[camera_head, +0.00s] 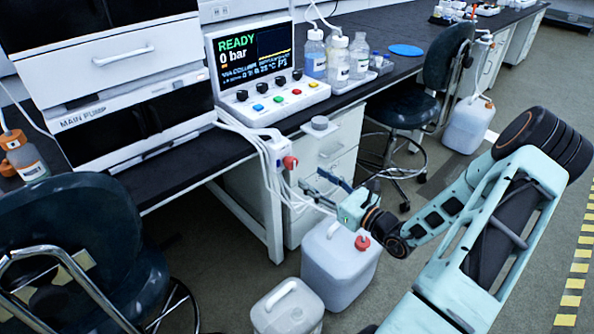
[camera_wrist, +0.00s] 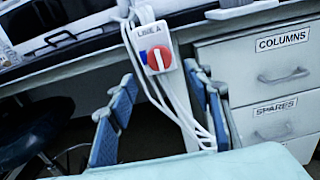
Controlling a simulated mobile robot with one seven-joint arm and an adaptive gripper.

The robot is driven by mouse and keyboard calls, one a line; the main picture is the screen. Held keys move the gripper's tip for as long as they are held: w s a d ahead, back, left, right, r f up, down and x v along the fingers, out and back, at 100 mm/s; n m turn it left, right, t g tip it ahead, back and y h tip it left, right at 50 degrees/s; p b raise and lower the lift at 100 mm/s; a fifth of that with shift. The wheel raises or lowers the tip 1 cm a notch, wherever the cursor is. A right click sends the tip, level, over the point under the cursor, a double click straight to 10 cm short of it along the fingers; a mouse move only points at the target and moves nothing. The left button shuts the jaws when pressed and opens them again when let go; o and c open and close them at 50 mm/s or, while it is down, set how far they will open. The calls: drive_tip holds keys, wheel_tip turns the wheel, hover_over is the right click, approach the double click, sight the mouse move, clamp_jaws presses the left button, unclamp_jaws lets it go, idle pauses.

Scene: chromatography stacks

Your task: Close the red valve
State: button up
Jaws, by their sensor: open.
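The red valve (camera_head: 290,162) is a round red knob on a white box at the bench's front edge. In the wrist view, the red valve (camera_wrist: 159,60) shows a white bar across its face, close to upright and slightly tilted. The box is labelled "LINE A" and has a small blue part left of the knob. My gripper (camera_head: 318,186) is just right of and below the valve.
White tubes (camera_wrist: 178,115) hang below the box. Drawers marked "COLUMNS" (camera_wrist: 283,40) and "SPARES" stand to the right. White canisters (camera_head: 338,262) stand on the floor below my gripper. A dark chair (camera_head: 75,235) is at left. The pump display (camera_head: 262,55) reads "READY" and "0 bar".

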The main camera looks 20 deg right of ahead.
sight(294, 165)
drive_tip(key=b+x, duration=0.1)
drive_tip(key=x, duration=0.6)
drive_tip(key=shift+w, duration=0.1)
drive_tip(key=c, duration=1.2)
